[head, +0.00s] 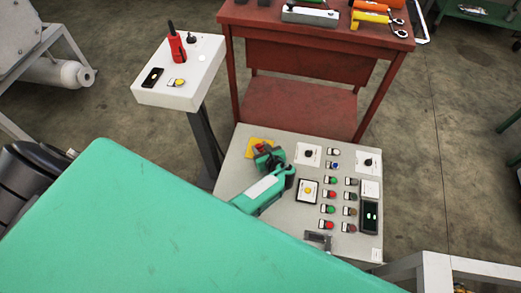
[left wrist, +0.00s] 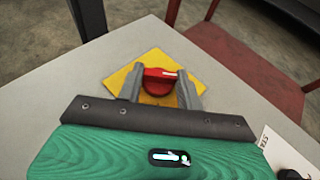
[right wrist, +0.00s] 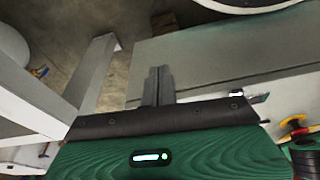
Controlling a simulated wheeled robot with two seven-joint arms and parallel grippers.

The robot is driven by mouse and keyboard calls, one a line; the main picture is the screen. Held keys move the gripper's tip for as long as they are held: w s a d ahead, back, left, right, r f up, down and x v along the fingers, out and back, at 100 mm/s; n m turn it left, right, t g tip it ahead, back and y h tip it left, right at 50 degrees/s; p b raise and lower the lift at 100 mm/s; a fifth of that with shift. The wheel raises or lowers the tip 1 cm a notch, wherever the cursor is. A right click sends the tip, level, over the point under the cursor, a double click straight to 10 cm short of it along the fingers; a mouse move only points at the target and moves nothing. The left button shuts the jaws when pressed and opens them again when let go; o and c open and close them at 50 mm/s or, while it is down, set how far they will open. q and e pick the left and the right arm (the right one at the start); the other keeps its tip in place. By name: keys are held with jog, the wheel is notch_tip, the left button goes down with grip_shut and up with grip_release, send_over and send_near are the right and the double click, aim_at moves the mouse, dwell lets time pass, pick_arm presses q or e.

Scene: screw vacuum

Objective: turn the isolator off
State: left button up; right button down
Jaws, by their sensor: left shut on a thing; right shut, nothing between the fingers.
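The isolator is a red knob (left wrist: 160,79) on a yellow square plate (left wrist: 152,52), at the far left corner of the grey control panel (head: 235,172). In the head view the plate (head: 268,143) is partly hidden by my left gripper (head: 262,150). My left gripper shows in the left wrist view (left wrist: 160,88), its fingers shut on the sides of the red knob. The knob's handle lies roughly left to right in that view. My right gripper (right wrist: 158,85) is shut and empty, in front of a grey surface, apart from the isolator.
The panel carries several buttons (head: 330,194) and selector switches (head: 309,153) right of my left gripper. A white pedestal box (head: 205,75) with a red handle stands at the back left. A red table (head: 310,35) with tools stands behind the panel. A pale metal frame (right wrist: 90,75) is left of my right gripper.

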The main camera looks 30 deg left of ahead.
pick_arm(q)
jog(key=shift+w+r+n+g+y+b, duration=0.15)
jog(key=shift+n+g+y+b, duration=0.2)
jog(key=shift+n+g, duration=0.25)
pick_arm(e)
jog(key=shift+w+r, duration=0.2)
jog(key=shift+r, duration=0.8)
pick_arm(q)
jog(key=o, duration=1)
jog(key=shift+r, duration=0.3)
notch_tip(320, 180, up, 8)
jog(key=r+p, duration=0.1)
jog(key=p, duration=0.2)
notch_tip(320, 180, up, 10)
jog(key=p, duration=0.2)
send_over(261, 150)
jog(key=shift+w+r, duration=0.1)
jog(key=shift+r, duration=0.05)
pick_arm(e)
jog(key=s+d+f, duration=0.1)
jog(key=s+f, duration=0.1)
jog(key=f, duration=0.5)
jog(key=s+d+f, duration=0.1)
jog(key=s+f, duration=0.1)
jog(key=f, duration=0.5)
jog(key=shift+s, duration=0.4)
jog(key=shift+f, duration=0.1)
